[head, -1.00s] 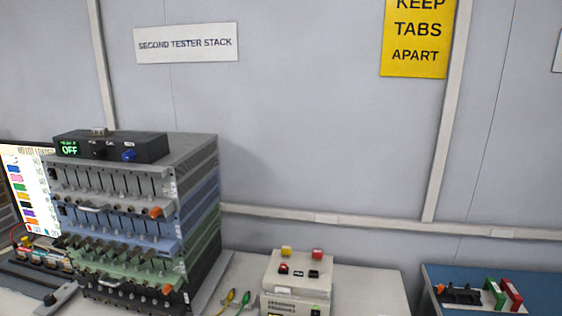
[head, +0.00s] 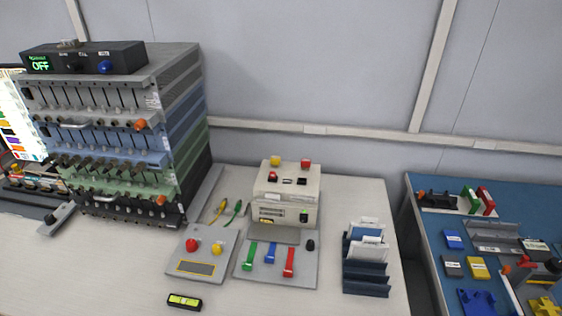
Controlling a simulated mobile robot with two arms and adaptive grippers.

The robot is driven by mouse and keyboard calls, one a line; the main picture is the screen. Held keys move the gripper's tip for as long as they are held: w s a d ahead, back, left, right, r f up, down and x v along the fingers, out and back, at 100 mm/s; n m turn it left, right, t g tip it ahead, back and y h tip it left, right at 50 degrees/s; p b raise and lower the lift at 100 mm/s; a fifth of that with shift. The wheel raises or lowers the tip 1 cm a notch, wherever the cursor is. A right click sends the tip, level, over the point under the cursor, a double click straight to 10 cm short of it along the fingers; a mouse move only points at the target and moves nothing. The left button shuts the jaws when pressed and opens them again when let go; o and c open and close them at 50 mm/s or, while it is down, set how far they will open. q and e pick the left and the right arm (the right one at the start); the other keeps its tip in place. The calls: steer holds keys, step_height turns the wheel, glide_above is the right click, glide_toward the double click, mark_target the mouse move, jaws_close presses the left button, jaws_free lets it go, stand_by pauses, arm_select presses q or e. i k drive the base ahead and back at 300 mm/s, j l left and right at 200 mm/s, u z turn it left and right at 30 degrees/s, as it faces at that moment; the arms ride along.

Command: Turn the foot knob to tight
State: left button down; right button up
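The foot knob cannot be singled out with certainty. A small dark knob (head: 49,218) sits on a grey bar at the lower left corner of the tester stack (head: 187,130). A black round knob (head: 310,245) stands on a grey plate (head: 262,277) beside green, blue and red levers. The stack also carries orange knobs, one upper (head: 140,125) and one lower (head: 161,200). A yellow-green spirit level (head: 184,302) lies at the front of the table. Neither of my grippers is in view.
A beige box (head: 287,193) with yellow and red buttons stands mid-table. A grey button panel (head: 202,252) and a dark blue rack (head: 366,278) stand nearby. A blue bench (head: 432,248) with parts is at the right. The white table is bare at front left.

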mark_target(310, 247)
steer(key=k+l+z, duration=0.15)
steer(key=z, duration=0.15)
steer(key=l+z, duration=0.25)
steer(key=l, duration=0.15)
steer(key=k+l+z, duration=0.15)
steer(key=l+z, duration=0.15)
